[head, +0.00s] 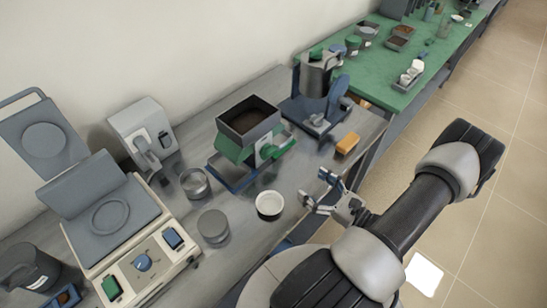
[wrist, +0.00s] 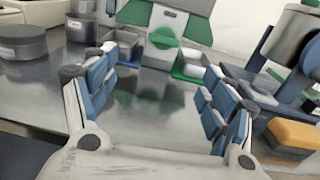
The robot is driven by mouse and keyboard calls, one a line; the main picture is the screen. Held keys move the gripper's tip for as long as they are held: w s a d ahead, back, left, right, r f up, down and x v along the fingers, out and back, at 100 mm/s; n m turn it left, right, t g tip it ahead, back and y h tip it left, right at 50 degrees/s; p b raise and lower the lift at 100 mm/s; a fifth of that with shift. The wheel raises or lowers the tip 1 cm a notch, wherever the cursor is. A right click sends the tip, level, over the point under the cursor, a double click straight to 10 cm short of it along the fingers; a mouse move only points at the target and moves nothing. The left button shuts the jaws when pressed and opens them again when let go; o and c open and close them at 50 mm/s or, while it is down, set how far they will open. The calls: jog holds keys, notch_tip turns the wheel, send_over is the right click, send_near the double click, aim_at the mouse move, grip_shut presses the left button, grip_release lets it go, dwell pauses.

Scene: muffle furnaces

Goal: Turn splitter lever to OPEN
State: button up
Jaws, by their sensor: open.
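The splitter stands on the grey bench in the head view, with a dark open hopper (head: 248,120) full of brown material above a green body (head: 232,150). In the wrist view its pale front panel (wrist: 160,20) is ahead at the top, with a green lever-like part (wrist: 163,40) on it. The lever's exact setting is too small to tell. My gripper (head: 322,195) is open and empty above the bench's front edge, to the right of and apart from the splitter. In the wrist view its blue-padded fingers (wrist: 158,88) are spread wide, with only bench between them.
A white dish (head: 270,205) and a grey round lid (head: 213,226) are on the bench left of my gripper. An orange block (head: 347,143) and a blue-based machine (head: 318,85) are on the right. A balance-like device (head: 120,215) stands at the left.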

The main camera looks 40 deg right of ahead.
aim_at(271, 154)
jog(key=shift+s+d+f+m+h, duration=0.15)
jog(key=shift+f+m+h, duration=0.25)
jog(key=shift+h, duration=0.1)
jog(key=shift+w, duration=0.25)
jog(key=w+b, duration=0.1)
jog(key=w, duration=0.4)
jog(key=w+a+b, duration=0.1)
jog(key=w, duration=0.5)
jog(key=w+b, duration=0.1)
jog(key=w, duration=0.4)
jog(key=shift+w+a+r, duration=0.1)
jog(key=shift+w+a, duration=0.05)
jog(key=shift+w, duration=0.25)
jog(key=shift+c, duration=0.4)
jog(key=c, duration=1)
